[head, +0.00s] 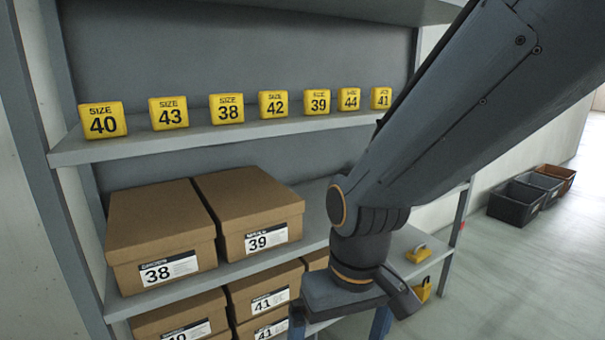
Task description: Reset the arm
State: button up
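My arm comes in from the upper right of the head view and bends down at a dark wrist joint. My gripper (340,322) hangs at the bottom edge, in front of the shelf rack. I see nothing held between the visible parts. The fingertips are cut off by the frame edge.
The upper shelf (240,135) bears several yellow size blocks (227,109). Below stand cardboard boxes marked 38 (160,235) and 39 (248,210), with more boxes (265,295) underneath. Yellow pieces (418,253) lie right of my wrist. Bins (517,203) stand on open floor at right.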

jog(key=s+d+r+m+p, duration=0.2)
jog(key=d+r+m+p, duration=0.1)
jog(key=d+r+p, duration=1)
jog(key=shift+d+r+m+h+p, duration=0.4)
jog(key=shift+r+p, duration=1.2)
jog(key=shift+p, duration=1.15)
